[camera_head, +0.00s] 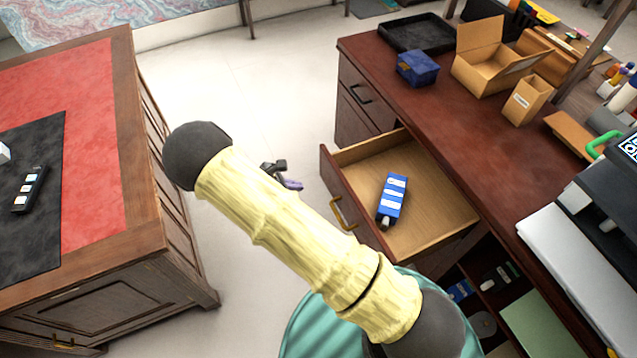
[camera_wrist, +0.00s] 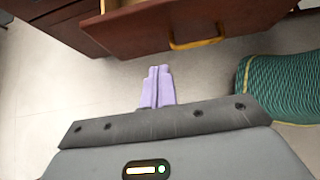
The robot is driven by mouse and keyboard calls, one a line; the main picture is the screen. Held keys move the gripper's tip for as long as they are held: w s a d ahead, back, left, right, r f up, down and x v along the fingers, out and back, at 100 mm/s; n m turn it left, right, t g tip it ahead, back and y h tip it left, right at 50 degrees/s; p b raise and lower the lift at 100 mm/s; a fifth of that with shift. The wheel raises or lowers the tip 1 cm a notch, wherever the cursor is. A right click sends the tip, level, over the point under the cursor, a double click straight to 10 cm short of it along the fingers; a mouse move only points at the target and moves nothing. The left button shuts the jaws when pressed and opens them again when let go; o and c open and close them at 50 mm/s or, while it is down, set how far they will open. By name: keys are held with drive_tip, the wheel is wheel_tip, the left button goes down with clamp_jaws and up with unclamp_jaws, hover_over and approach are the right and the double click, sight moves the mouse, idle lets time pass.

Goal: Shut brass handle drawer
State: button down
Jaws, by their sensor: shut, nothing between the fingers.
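The drawer (camera_head: 433,172) with the brass handle (camera_head: 342,213) stands pulled out from the reddish-brown desk at the right. Its wooden inside holds a blue and white item (camera_head: 393,198). In the wrist view the drawer front (camera_wrist: 150,32) crosses the top, with the brass handle (camera_wrist: 197,43) right of centre. My gripper (camera_head: 292,184) is left of the drawer front, mostly hidden behind my arm in the head view. Its two purple fingers (camera_wrist: 158,72) are shut together and empty, pointing at the drawer front, apart from it and left of the handle.
The desk top (camera_head: 450,90) carries a black tray (camera_head: 416,34), a blue box (camera_head: 417,68) and an open cardboard box (camera_head: 495,62). A red-topped leather desk (camera_head: 95,150) stands at the left. Pale floor (camera_head: 245,90) lies clear between the desks.

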drive_tip(key=p, duration=0.1)
approach(338, 186)
wheel_tip(338, 186, down, 4)
drive_tip(key=d, duration=0.2)
drive_tip(key=w+d+p, duration=0.1)
drive_tip(key=d, duration=0.1)
drive_tip(key=shift+w, duration=0.25)
